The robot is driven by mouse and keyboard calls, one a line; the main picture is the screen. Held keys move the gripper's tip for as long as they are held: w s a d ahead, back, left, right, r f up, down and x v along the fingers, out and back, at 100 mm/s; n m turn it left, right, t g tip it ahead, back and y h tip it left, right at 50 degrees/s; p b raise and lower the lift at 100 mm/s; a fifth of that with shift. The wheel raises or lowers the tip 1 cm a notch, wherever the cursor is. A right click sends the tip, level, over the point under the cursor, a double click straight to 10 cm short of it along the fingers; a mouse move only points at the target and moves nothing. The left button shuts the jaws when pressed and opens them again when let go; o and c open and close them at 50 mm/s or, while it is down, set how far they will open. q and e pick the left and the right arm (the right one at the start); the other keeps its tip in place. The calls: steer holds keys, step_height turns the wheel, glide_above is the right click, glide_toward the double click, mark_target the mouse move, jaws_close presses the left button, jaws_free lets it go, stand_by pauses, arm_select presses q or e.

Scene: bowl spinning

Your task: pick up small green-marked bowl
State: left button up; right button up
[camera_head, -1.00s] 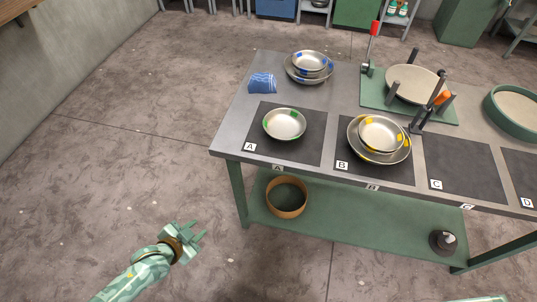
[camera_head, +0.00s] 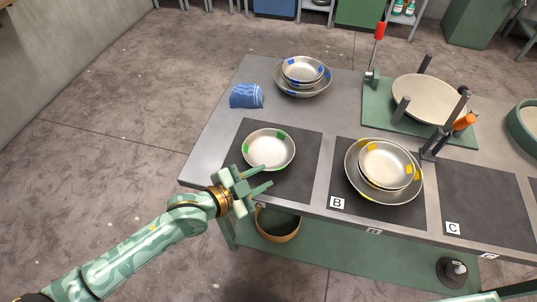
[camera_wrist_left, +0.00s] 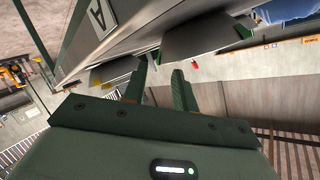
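The small green-marked bowl (camera_head: 268,147) is a shallow metal bowl with green patches on its rim. It sits upright on the dark mat (camera_head: 300,190) at the near left of the table, in the head view. My left gripper (camera_head: 266,177) is open and empty at the near side of this bowl, its fingers pointing right over the mat's near part. In the head view the fingers lie close to the bowl's near rim; I cannot tell if they touch it. In the left wrist view the two fingers (camera_wrist_left: 160,84) stand apart with a gap between them. My right gripper is not in view.
Nested yellow-marked bowls (camera_head: 385,165) stand on mat B. Nested blue-marked bowls (camera_head: 303,75) and a blue cloth-like object (camera_head: 246,95) lie behind. A green-based wheel device (camera_head: 430,98) stands back right. Mat C (camera_head: 480,205) is empty. The table's near edge (camera_head: 325,213) is close to my gripper.

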arm_select(q)
steer(key=b+x, duration=0.1)
steer(key=x, duration=0.3)
steer(key=shift+w+d+b, duration=0.25)
steer(key=shift+d+b, duration=0.05)
steer(key=shift+b, duration=0.1)
steer(key=shift+w+d, duration=0.2)
steer(key=shift+r, duration=0.1)
jaws_close()
steer(key=shift+s, duration=0.1)
